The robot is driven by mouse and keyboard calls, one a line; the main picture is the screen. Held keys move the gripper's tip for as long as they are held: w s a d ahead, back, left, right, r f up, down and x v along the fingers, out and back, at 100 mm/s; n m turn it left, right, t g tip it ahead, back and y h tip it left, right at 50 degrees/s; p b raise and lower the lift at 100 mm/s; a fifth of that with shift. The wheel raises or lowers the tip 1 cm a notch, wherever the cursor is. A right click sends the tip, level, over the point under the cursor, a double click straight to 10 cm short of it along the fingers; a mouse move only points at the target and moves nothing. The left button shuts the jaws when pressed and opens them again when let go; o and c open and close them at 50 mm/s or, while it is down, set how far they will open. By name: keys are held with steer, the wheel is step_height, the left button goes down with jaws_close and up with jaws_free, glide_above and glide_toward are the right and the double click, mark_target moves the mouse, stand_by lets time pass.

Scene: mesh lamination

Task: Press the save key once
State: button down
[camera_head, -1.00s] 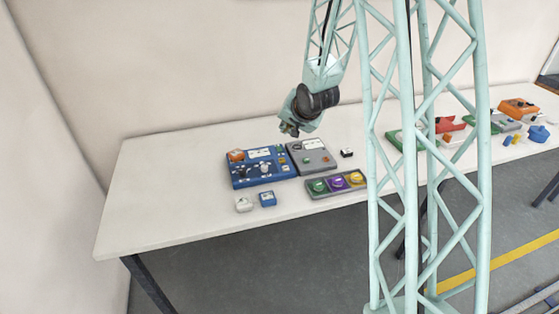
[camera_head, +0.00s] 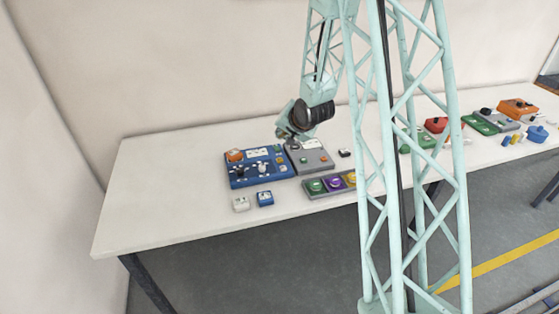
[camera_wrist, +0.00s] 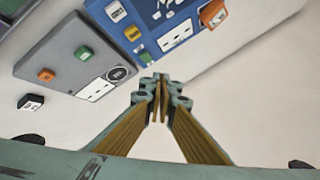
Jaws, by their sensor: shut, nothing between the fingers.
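My gripper (camera_head: 284,134) is shut and empty, above the back edge of a blue panel (camera_head: 240,182) and a grey panel (camera_head: 318,168). In the wrist view my gripper's fingertips (camera_wrist: 160,88) are together, over bare table beside both panels. The blue panel (camera_wrist: 196,48) has an orange button (camera_wrist: 212,13), a white label plate (camera_wrist: 175,37) and a column of small keys: white (camera_wrist: 115,12), yellow-orange (camera_wrist: 133,33) and green. Key lettering is too small to read, so I cannot tell which is the save key.
The grey panel (camera_wrist: 62,50) carries a green button (camera_wrist: 84,54), an orange button (camera_wrist: 46,76) and a black dial (camera_wrist: 117,74). A tray of coloured knobs (camera_head: 315,187), a white block (camera_head: 241,204) and a blue block (camera_head: 265,198) sit nearer the front. The table's left side is clear.

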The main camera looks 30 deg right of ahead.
mark_target(281, 160)
steer(key=shift+f, duration=0.2)
steer(key=shift+f+b, duration=2.85)
steer(key=shift+f, duration=1.3)
steer(key=shift+f+b, duration=0.8)
steer(key=shift+f, duration=0.15)
steer(key=shift+r, duration=0.15)
steer(key=shift+r+p, duration=0.5)
steer(key=shift+r, duration=0.25)
steer(key=shift+r, duration=0.15)
steer(key=shift+r+p, duration=1.5)
steer(key=shift+r, duration=0.85)
